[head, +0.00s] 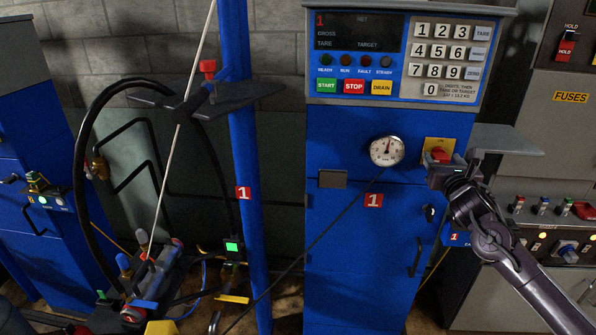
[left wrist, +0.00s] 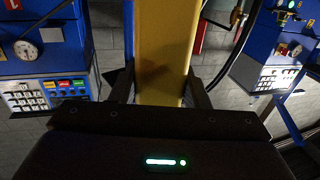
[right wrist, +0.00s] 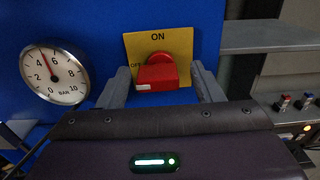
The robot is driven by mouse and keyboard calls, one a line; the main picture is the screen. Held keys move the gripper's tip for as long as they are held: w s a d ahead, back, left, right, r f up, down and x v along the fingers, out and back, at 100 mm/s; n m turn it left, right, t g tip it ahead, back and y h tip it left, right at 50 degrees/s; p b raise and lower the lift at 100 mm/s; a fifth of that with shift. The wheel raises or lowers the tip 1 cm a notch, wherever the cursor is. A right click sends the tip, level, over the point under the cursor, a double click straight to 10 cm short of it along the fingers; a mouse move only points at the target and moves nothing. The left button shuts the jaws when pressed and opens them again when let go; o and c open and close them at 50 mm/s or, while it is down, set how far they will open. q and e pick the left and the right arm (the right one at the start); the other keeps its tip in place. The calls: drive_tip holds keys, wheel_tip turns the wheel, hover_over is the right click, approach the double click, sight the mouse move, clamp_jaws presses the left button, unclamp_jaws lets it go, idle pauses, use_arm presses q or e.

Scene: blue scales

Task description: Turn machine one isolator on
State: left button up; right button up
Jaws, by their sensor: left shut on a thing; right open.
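The machine one isolator is a red knob (head: 441,155) on a yellow plate (head: 433,145) on the blue cabinet (head: 345,235) marked 1. In the right wrist view the red knob (right wrist: 157,74) sits on its yellow plate (right wrist: 135,45), with ON at the top and OFF at the left. I cannot tell for certain which mark it points to. My right gripper (right wrist: 160,72) is open, one finger on either side of the knob in that view; contact is unclear. My left gripper (left wrist: 161,88) is shut on a yellow bar (left wrist: 163,45); I cannot place it in the head view.
A round gauge (head: 387,151) is left of the isolator. A grey shelf (head: 505,140) juts out at its right, close to my right gripper. A keypad panel (head: 395,55) is above. A blue post (head: 240,130), hoses and a cable stand at left.

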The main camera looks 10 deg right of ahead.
use_arm(q)
drive_tip(key=shift+a+r, duration=0.1)
drive_tip(key=shift+r, duration=0.05)
use_arm(e)
drive_tip(key=shift+w, duration=0.65)
drive_tip(key=shift+c, duration=0.3)
drive_tip(key=c, duration=0.9)
drive_tip(key=shift+c, duration=0.2)
